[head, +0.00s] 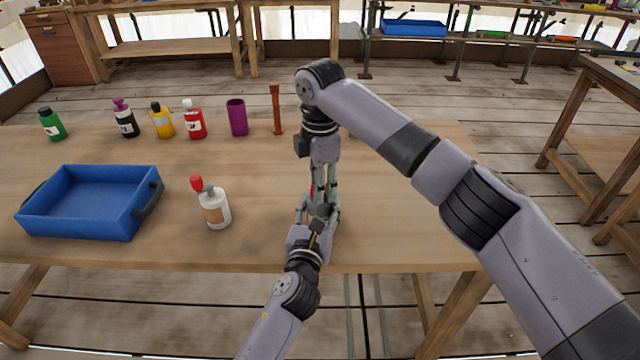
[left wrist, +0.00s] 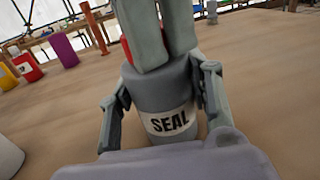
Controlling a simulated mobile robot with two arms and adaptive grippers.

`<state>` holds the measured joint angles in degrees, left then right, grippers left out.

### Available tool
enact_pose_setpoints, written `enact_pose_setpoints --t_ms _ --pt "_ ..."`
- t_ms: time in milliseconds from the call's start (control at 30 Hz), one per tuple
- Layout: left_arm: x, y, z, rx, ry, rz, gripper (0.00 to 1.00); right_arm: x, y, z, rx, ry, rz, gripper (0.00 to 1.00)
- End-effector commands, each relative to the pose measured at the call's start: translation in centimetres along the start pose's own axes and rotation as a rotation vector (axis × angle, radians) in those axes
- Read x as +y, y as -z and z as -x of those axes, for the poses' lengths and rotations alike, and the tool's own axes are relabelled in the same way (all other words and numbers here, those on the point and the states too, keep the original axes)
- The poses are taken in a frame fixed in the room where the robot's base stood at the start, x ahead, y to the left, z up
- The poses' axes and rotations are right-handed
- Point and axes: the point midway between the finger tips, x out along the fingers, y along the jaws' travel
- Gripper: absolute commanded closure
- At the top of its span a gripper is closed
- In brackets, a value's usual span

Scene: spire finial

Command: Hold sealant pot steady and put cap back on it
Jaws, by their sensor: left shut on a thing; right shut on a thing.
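The sealant pot (left wrist: 160,88) is a grey cylinder with a white label reading SEAL, upright on the table. My left gripper (head: 319,212) is shut on it, one finger on each side, low over the table. My right gripper (head: 319,187) points straight down from above and is shut on the red cap (left wrist: 127,50), which is mostly hidden behind its fingers. The cap is at the top of the pot; I cannot tell whether it is seated or slightly above. In the head view the grippers hide most of the pot.
Several bottles, a purple cup (head: 237,117) and a brown spindle (head: 276,108) line the back. The table's right part is clear.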

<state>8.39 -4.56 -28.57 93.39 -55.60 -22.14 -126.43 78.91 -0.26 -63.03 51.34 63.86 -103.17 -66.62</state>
Motion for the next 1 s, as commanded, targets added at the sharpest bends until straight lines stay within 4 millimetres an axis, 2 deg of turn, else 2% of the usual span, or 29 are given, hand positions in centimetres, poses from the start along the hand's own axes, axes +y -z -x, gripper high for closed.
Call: enact_pose_setpoints --t_ms 133,267,367,467,1000 --pt "0.04 0.02 -0.01 0.001 -0.001 0.0 1.0 -0.04 0.05 -0.01 0.0 0.002 0.001 1.0" --pt "0.05 0.03 -0.01 0.001 -0.001 0.0 1.0 -0.04 0.07 -0.02 0.001 0.002 -0.009 1.0" --pt "0.05 0.03 -0.02 0.001 -0.001 0.0 1.0 -0.04 0.13 -0.07 0.002 0.002 -0.091 1.0" --pt "0.05 0.02 -0.02 0.001 -0.001 0.0 1.0 -0.06 0.21 -0.07 0.004 0.003 -0.275 1.0" --pt "0.03 0.02 -0.01 0.001 -0.001 0.0 1.0 -0.03 0.24 -0.17 0.003 0.005 -1.542 1.0"
